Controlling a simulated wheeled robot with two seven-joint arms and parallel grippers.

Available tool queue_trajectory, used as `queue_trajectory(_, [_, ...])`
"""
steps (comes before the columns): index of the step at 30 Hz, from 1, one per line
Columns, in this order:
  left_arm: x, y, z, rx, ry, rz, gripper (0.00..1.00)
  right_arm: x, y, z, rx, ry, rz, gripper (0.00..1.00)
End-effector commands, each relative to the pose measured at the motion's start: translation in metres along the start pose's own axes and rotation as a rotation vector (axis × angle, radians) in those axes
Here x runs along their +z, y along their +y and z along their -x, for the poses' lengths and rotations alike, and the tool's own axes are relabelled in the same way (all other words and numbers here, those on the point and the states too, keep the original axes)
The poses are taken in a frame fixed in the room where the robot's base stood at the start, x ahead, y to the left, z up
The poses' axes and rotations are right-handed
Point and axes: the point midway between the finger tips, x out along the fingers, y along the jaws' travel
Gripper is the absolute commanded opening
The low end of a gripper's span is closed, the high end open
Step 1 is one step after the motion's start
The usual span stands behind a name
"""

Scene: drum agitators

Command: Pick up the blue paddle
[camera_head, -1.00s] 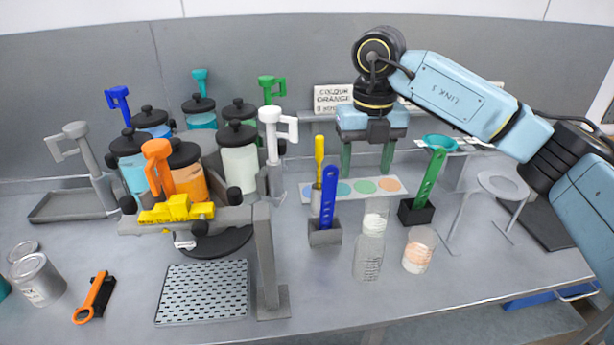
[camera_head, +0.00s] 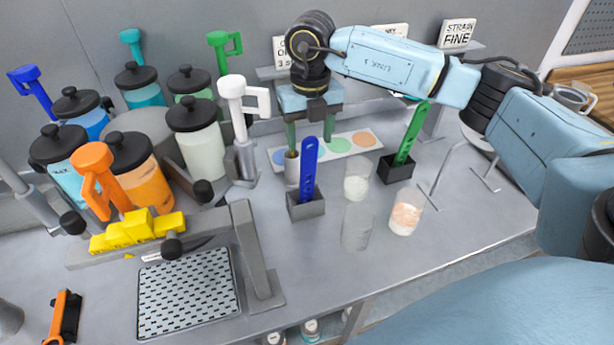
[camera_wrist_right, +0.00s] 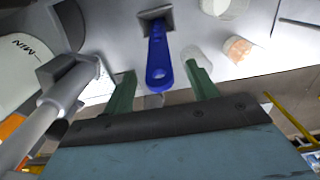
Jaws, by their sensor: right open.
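The blue paddle (camera_head: 309,168) stands upright in a small grey holder (camera_head: 306,209) on the bench, its holed handle end up. My right gripper (camera_head: 309,140) is open and points down, its green fingers just behind the handle's top in the head view. In the right wrist view the blue paddle (camera_wrist_right: 158,52) shows ahead, between the two fingertips (camera_wrist_right: 162,78) in the picture, with its holed end toward me. No contact shows. My left gripper is not in view.
A green paddle (camera_head: 410,135) stands in a dark holder to the right. Clear cups, one with orange contents (camera_head: 406,212), stand close by. A white-handled stand (camera_head: 243,130) and lidded jars (camera_head: 197,140) are at left. A perforated tray (camera_head: 188,292) lies in front.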

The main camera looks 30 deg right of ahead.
Motion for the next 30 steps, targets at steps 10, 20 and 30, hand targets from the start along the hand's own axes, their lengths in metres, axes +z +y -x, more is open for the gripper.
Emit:
queue_trajectory(10, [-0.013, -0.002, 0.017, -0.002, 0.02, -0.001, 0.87, -0.008, 0.002, -0.044, -0.001, 0.003, -0.001, 0.58])
queue_trajectory(20, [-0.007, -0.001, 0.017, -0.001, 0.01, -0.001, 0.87, -0.007, 0.002, -0.052, 0.0, 0.0, 0.0, 0.57])
queue_trajectory(30, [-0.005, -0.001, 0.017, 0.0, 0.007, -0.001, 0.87, -0.007, 0.002, -0.051, 0.0, 0.0, 0.0, 0.12])
